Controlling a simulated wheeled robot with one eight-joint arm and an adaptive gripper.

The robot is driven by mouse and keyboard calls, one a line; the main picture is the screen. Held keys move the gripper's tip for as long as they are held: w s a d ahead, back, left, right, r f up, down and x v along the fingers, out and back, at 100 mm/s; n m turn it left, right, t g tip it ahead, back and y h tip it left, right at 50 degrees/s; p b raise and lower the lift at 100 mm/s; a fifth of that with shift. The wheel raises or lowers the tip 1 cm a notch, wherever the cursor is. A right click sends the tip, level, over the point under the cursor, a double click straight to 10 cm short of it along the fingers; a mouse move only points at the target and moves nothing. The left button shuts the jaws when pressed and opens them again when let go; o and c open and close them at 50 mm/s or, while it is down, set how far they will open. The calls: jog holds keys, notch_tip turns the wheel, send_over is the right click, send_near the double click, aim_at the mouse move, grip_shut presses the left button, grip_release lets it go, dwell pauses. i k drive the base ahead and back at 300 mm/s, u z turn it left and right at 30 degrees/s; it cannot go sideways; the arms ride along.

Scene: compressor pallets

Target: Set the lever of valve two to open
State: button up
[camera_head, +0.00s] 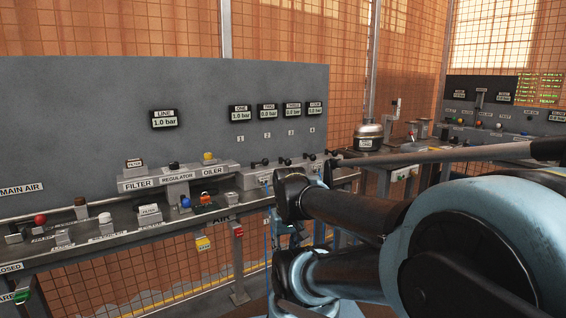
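Valve two appears to be the second in a row of small black-handled valves on the bench at the back wall; its lever (284,161) is dark and small. The number plate 2 (266,135) and a gauge (266,114) reading 1.0 bar are on the grey panel above it. Which way the lever is set is too small to tell. My dark and light-blue arm reaches in from the right, in front of the bench and just right of the valves.
The other levers stand close by: valve one (259,162) to the left, valve three (308,157) to the right. Filter, regulator and oiler parts (178,188) stand left on the bench. A metal vessel (368,136) and another panel (500,112) are at the right.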

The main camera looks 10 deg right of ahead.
aim_at(288, 162)
jog(key=z, duration=0.35)
jog(key=k, duration=1)
jog(key=z, duration=0.45)
jog(key=i, duration=1.6)
jog(key=u, duration=0.3)
